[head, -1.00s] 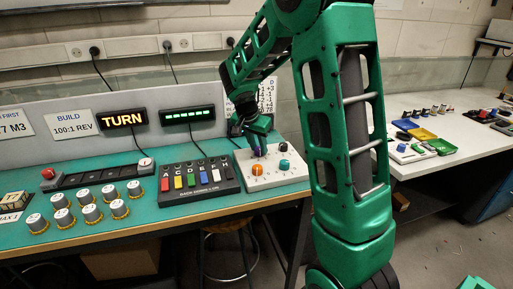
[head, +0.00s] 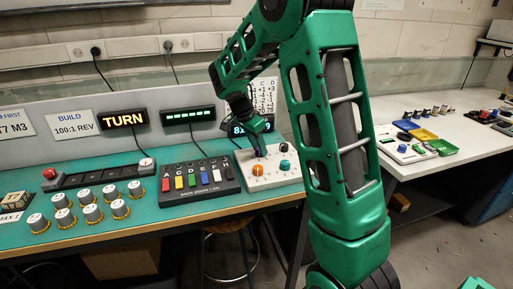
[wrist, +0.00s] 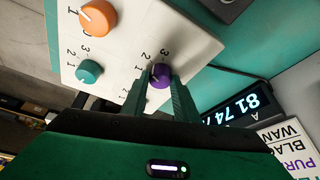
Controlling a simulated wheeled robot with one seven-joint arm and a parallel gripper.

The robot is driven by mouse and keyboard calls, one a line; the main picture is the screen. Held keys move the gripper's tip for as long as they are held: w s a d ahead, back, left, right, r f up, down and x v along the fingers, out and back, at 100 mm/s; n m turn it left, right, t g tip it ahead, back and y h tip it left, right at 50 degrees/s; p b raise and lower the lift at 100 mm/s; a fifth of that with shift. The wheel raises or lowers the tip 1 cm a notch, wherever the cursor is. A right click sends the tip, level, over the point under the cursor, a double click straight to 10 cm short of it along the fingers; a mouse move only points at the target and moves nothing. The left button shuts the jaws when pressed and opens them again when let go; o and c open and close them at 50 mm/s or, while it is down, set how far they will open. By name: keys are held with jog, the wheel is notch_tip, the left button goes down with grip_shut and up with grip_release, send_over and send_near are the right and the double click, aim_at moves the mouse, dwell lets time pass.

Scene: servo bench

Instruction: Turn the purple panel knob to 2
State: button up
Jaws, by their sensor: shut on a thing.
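The purple knob (wrist: 160,77) sits on the white panel (wrist: 135,28), with printed numbers around it. In the wrist view it is between my gripper's two fingers, and my gripper (wrist: 160,84) is shut on it. A small pale mark shows near the knob's upper left edge, on the side of the printed 2. The fingers hide part of the knob, so I cannot tell exactly which number it points to. In the head view my gripper (head: 257,151) comes down on the panel (head: 288,180) from above, and the knob is mostly hidden there.
An orange knob (wrist: 99,17) and a teal knob (wrist: 89,71) share the panel. A black knob (head: 284,148) stands at its back. A switch box (head: 200,178) is just left of the panel. A lit number display (wrist: 244,108) is close beside my gripper.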

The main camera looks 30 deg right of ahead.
jog(key=shift+w+a, duration=0.2)
jog(key=o, duration=0.9)
jog(key=shift+o, duration=0.7)
jog(key=shift+s+d, duration=0.1)
jog(key=v, duration=1)
jog(key=shift+r, duration=0.4)
jog(key=shift+s, duration=0.1)
